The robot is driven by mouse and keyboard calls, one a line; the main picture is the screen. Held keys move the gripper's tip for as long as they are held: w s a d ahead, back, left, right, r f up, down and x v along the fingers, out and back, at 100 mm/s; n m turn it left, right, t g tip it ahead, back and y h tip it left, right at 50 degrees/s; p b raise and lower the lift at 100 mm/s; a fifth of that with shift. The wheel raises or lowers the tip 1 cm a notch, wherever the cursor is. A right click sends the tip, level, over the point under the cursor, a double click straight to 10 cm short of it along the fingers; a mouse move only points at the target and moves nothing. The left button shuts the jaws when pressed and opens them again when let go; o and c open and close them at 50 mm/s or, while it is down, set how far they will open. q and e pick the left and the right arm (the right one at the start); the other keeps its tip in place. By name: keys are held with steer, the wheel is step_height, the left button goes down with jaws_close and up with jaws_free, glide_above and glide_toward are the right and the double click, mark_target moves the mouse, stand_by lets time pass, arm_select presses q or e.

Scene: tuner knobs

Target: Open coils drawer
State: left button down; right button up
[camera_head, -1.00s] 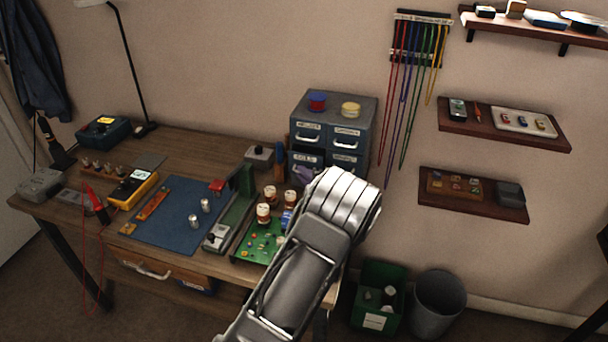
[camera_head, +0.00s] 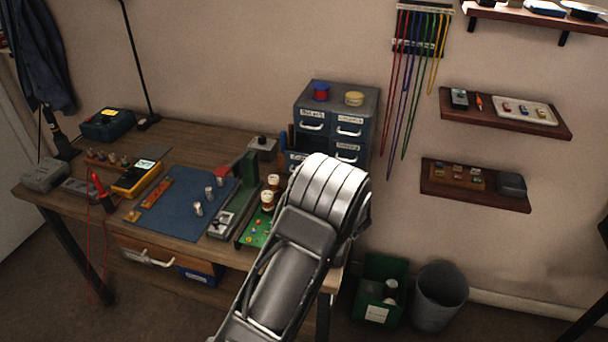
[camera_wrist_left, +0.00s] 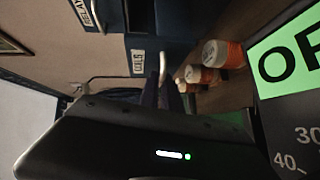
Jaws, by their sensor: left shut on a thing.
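The grey-blue drawer cabinet (camera_head: 362,106) stands at the back right of the desk. Its lower left drawer (camera_head: 293,158) appears to stick out from the cabinet front, mostly hidden behind my left arm. In the left wrist view, which is turned sideways, the drawer front with the COILS label (camera_wrist_left: 137,62) is seen close up, with its pale handle (camera_wrist_left: 162,64). My left gripper (camera_wrist_left: 161,83) is shut on this handle; its fingertips are dark and hard to make out. In the head view the gripper is hidden behind my arm. My right gripper is not in view.
Orange-and-white bottles (camera_wrist_left: 221,53) stand close beside the gripper. A green board (camera_head: 256,228) and a blue mat (camera_head: 185,207) lie on the desk. Red (camera_head: 321,91) and yellow spools sit on the cabinet. A green bin (camera_head: 381,290) stands below, right of the desk.

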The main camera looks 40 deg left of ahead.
arm_select(q)
steer(key=shift+s+d, duration=0.1)
steer(key=shift+s, duration=0.2)
steer(key=c, duration=1.6)
jaws_free()
steer(key=shift+o, duration=0.2)
steer(key=b+v, duration=0.1)
steer(key=v, duration=0.6)
steer(key=shift+s+d, duration=0.2)
steer(key=shift+d, duration=0.15)
